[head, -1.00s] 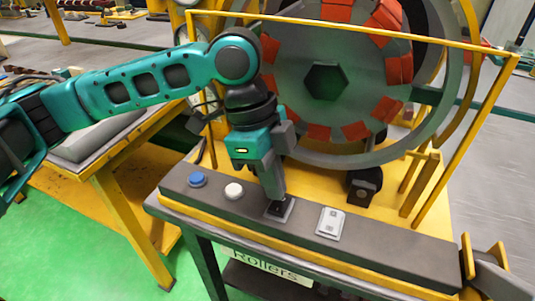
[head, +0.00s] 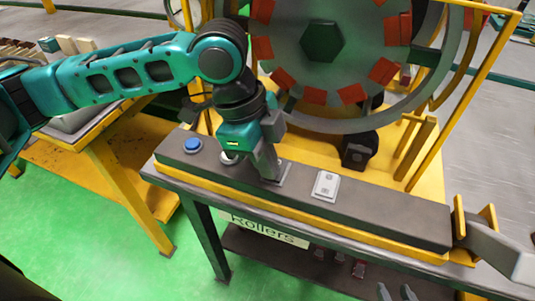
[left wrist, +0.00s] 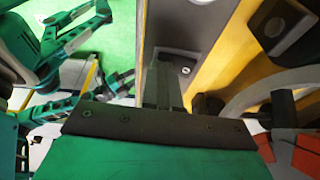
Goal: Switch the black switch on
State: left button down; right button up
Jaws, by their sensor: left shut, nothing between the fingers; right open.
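The black switch sits on the dark console strip (head: 390,215); my left gripper (head: 270,178) stands right over it and hides most of it. Only the light edge of the switch plate (head: 285,174) shows beside the fingers. The left gripper is shut and points down, its tips at the plate; I cannot tell whether they touch or which way the switch is set. In the left wrist view the shut fingers (left wrist: 163,85) reach towards the grey console surface. My right gripper (head: 396,292) is open, its two grey fingertips at the bottom edge of the head view.
Left of the switch are a blue button (head: 192,145) and a partly hidden white button (head: 229,159). A white switch plate (head: 326,186) is on its right. Behind stands a large wheel (head: 345,60) with red blocks in a yellow frame.

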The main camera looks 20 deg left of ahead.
pick_arm(q)
jog(key=shift+w, duration=0.1)
jog(key=shift+w+r+p, duration=0.3)
jog(key=shift+w+p, duration=0.15)
jog(key=shift+p, duration=0.3)
jog(key=shift+w, duration=0.2)
